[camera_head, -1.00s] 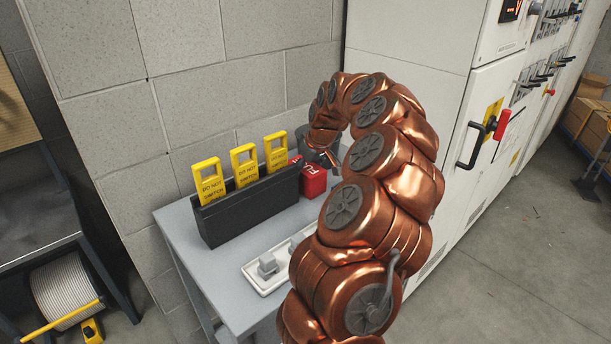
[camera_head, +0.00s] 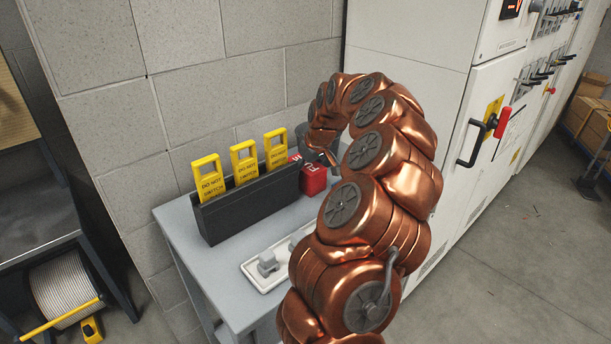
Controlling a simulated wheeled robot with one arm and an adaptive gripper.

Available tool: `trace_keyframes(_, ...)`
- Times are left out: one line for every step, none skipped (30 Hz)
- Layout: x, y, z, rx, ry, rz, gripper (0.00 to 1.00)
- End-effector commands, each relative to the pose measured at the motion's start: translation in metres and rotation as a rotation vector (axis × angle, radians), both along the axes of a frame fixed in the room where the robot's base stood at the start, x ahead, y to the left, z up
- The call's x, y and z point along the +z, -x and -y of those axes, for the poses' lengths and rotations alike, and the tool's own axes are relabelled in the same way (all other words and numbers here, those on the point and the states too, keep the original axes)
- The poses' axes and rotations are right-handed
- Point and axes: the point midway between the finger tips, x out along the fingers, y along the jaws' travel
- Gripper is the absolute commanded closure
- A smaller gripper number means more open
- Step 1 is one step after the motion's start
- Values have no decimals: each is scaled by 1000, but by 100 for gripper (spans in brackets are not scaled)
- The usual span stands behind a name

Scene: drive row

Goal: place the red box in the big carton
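The red box (camera_head: 314,179) stands on the grey table, at the right end of a black holder. White marks show on its front. My copper arm curls over the table, and my gripper (camera_head: 328,158) points down at the red box's upper right side. The gripper is small here and partly hidden by my arm, so I cannot tell whether its fingers touch or grip the box. Brown cartons (camera_head: 588,112) sit on a pallet far off at the right edge. I cannot tell whether one of them is the big carton.
The black holder (camera_head: 250,207) carries upright yellow tags (camera_head: 244,162). A white tray (camera_head: 266,276) with grey pieces lies at the table's front. A block wall is behind the table (camera_head: 222,258). White cabinets (camera_head: 420,110) stand to its right. The floor (camera_head: 500,270) at right is open.

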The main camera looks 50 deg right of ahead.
Motion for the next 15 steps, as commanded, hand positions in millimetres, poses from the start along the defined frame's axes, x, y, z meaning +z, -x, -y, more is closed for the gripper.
trace_keyframes(-1, 0, 0, 0, 0, 0, 23)
trace_keyframes(-1, 0, 0, 0, 0, 0, 23)
trace_keyframes(-1, 0, 0, 0, 0, 0, 23)
trace_keyframes(-1, 0, 0, 0, 0, 0, 23)
trace_keyframes(-1, 0, 0, 0, 0, 0, 23)
trace_keyframes(-1, 0, 0, 0, 0, 0, 23)
trace_keyframes(-1, 0, 0, 0, 0, 0, 23)
trace_keyframes(-1, 0, 0, 0, 0, 0, 23)
trace_keyframes(-1, 0, 0, 0, 0, 0, 23)
trace_keyframes(-1, 0, 0, 0, 0, 0, 23)
trace_keyframes(-1, 0, 0, 0, 0, 0, 24)
trace_keyframes(-1, 0, 0, 0, 0, 0, 28)
trace_keyframes(-1, 0, 0, 0, 0, 0, 31)
trace_keyframes(-1, 0, 0, 0, 0, 0, 34)
trace_keyframes(-1, 0, 0, 0, 0, 0, 39)
